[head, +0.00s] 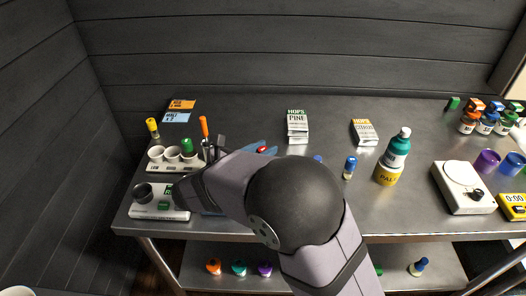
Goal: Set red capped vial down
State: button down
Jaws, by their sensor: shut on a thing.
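My forearm reaches to the left across the bench and covers much of its left half. A small red cap (262,149) shows just past the upper edge of my forearm, by a blue tray or mat (268,144). The body below this red cap is mostly hidden, and I cannot tell whether it is held or standing.

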jog(key=shift+f, duration=0.35)
jog(key=shift+f, duration=0.2)
jog(key=c, duration=1.6)
grip_release()
jog(key=shift+o, duration=0.2)
jog(key=shift+r, duration=0.1)
jog(key=shift+r, duration=0.15)
jog(key=b+v, duration=0.1)
jog(key=v, duration=1.1)
